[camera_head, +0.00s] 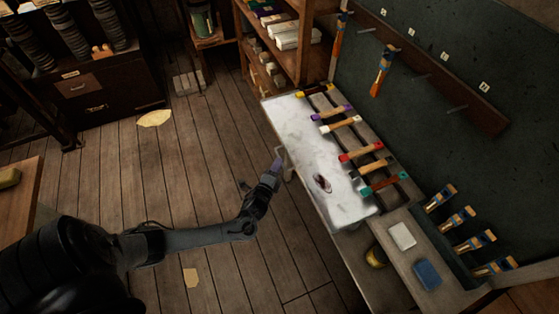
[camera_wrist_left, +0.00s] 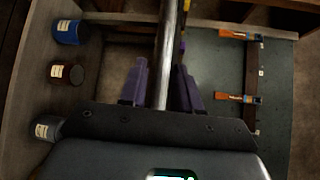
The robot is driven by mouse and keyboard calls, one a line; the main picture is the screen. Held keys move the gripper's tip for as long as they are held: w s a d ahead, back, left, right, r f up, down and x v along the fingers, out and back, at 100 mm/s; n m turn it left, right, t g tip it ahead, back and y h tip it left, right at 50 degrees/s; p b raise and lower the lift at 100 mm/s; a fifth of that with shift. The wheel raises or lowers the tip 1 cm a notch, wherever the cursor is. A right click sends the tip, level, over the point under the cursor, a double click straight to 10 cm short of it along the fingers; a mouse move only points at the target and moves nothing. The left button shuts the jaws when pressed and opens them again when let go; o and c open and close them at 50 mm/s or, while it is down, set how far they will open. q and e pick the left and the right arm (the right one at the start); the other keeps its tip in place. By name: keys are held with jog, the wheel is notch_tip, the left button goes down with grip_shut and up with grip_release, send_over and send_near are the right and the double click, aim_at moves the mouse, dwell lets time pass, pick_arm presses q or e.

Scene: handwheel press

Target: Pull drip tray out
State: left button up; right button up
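My left gripper (camera_head: 278,164) is at the near left edge of a pale, stained slab (camera_head: 300,128) on the workbench, beside a small pale handle-like part (camera_head: 289,170). In the left wrist view the purple fingers of the left gripper (camera_wrist_left: 160,88) stand apart, one on each side of a grey metal bar (camera_wrist_left: 168,45). A narrow gap shows between the left finger and the bar, so the gripper looks open around it. I cannot clearly make out the body of the drip tray; the slab's edge and my gripper hide the space there. My right gripper is not in view.
Brushes (camera_head: 458,219) and a blue block (camera_head: 428,274) are at the bench's right end. Jars (camera_wrist_left: 68,73) stand on a shelf at left in the wrist view. The floor left of the bench is mostly clear.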

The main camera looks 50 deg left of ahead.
pick_arm(q)
jog(key=v, duration=0.6)
jog(key=shift+s+d+p, duration=0.2)
jog(key=shift+s+p, duration=0.1)
